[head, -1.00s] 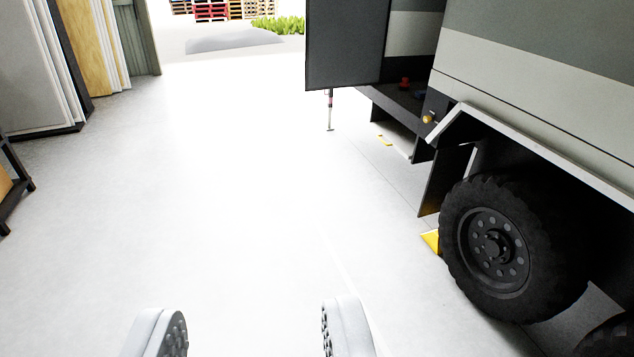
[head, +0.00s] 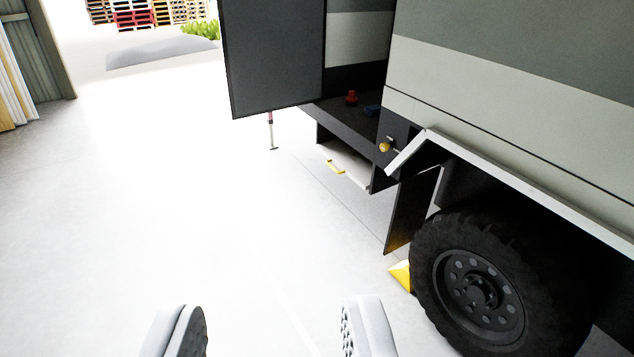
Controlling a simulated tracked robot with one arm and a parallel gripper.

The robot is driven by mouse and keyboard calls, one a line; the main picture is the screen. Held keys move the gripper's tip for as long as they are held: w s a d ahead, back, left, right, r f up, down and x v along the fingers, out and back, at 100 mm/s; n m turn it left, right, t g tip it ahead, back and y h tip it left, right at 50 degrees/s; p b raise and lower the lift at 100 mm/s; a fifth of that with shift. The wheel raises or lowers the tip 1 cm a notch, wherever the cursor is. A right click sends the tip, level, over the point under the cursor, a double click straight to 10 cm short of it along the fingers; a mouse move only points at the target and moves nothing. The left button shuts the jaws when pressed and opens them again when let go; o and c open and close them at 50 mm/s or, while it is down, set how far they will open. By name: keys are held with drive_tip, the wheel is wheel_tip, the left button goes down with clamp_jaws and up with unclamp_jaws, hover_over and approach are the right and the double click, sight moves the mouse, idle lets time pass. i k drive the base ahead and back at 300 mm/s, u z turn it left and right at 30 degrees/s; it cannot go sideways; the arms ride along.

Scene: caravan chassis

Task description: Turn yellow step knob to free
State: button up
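The yellow knob (head: 385,147) is small and sits on a dark panel of the caravan's side, just left of the white wheel-arch trim. It is too small to tell which way it is turned. A step (head: 345,165) with a yellow handle shows below the dark sill, left of the knob. My gripper (head: 272,332) is at the bottom of the view, with its two grey fingers wide apart and nothing between them. It is well short of the knob, which lies up and to the right.
A large black tyre (head: 475,285) stands at the right with a yellow chock (head: 401,274) beside it. An open dark door (head: 273,55) juts out beyond the knob. A red knob (head: 351,97) sits on the dark ledge. The floor at left is clear.

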sight(384, 145)
drive_tip(key=z, duration=0.05)
drive_tip(key=i, duration=2.7)
drive_tip(key=u, duration=0.2)
